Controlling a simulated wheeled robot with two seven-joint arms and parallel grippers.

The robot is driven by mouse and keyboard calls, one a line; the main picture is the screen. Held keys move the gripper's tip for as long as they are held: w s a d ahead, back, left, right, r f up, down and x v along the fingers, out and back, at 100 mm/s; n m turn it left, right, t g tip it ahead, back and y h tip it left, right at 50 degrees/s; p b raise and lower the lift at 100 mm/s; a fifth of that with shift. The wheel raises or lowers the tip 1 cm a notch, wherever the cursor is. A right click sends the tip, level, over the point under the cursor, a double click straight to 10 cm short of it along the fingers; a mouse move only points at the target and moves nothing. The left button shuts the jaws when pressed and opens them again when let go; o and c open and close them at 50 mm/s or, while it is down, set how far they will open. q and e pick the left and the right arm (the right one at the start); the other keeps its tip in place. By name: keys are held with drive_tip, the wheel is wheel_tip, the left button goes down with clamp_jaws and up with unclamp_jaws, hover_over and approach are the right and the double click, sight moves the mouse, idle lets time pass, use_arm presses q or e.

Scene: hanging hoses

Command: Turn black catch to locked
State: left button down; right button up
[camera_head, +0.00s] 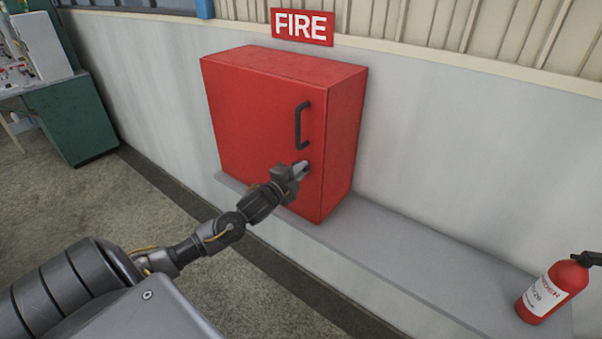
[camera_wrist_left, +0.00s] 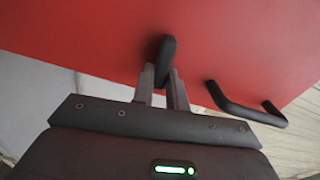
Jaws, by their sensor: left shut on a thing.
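The black catch (camera_wrist_left: 167,52) is on the red cabinet door, below the black bar handle (camera_head: 302,125). My left gripper (camera_head: 304,167) is at the catch, near the lower right of the door. In the left wrist view the fingers (camera_wrist_left: 165,84) are shut on the catch, one on each side of it. The catch's far end sticks out beyond the fingertips and looks slightly tilted in that view. In the head view the gripper hides most of the catch. The door of the red cabinet (camera_head: 255,120) is closed. My right gripper is not in view.
The cabinet stands on a grey ledge (camera_head: 410,255) along the wall. A red fire extinguisher (camera_head: 545,295) is on the ledge at the right. A FIRE sign (camera_head: 302,26) is above. A green bench (camera_head: 75,120) stands at the far left. The handle also shows beside the fingers in the left wrist view (camera_wrist_left: 245,112).

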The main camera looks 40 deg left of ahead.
use_arm(q)
drive_tip(key=shift+f+m, duration=0.1)
drive_tip(key=shift+m, duration=0.6)
drive_tip(key=c, duration=1.4)
unclamp_jaws()
drive_tip(key=s+b, duration=0.3)
drive_tip(key=s, duration=0.7)
drive_tip(key=shift+s, duration=0.4)
